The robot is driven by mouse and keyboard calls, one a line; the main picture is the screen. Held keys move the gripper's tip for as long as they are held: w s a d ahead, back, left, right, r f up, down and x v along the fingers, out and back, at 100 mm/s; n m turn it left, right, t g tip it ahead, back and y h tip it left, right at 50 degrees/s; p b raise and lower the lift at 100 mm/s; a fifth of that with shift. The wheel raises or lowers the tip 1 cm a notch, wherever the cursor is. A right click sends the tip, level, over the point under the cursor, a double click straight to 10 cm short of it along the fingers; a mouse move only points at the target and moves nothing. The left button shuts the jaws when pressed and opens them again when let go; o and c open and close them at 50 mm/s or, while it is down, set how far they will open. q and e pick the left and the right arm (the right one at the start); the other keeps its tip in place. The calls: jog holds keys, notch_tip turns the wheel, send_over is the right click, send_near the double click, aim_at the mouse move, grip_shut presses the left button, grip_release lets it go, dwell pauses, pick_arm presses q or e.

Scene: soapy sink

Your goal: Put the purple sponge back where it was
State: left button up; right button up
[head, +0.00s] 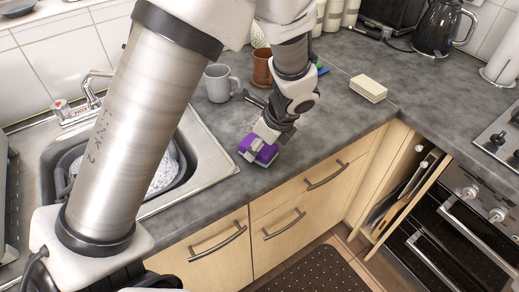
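The purple sponge (266,153), with a green layer underneath, is at the front edge of the grey counter, right of the sink. My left gripper (257,145) points down at it from above, with its fingers around the sponge and covering part of it. The fingers appear closed on it. I cannot tell whether the sponge's underside touches the counter. My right gripper is not in view.
The sink (205,155) holds a dark basin with suds (163,172), partly hidden by my arm. A grey mug (218,83), a brown cup (262,68) and a cream block (368,88) stand on the counter. Blue and green items (321,69) lie behind my wrist.

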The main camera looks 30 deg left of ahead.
pick_arm(q)
jog(key=shift+s+a, duration=0.1)
jog(key=o, duration=0.7)
jog(key=shift+s, duration=0.1)
jog(key=o, duration=0.3)
jog(key=shift+r, duration=0.15)
jog(key=p+v, duration=0.2)
jog(key=v, duration=1)
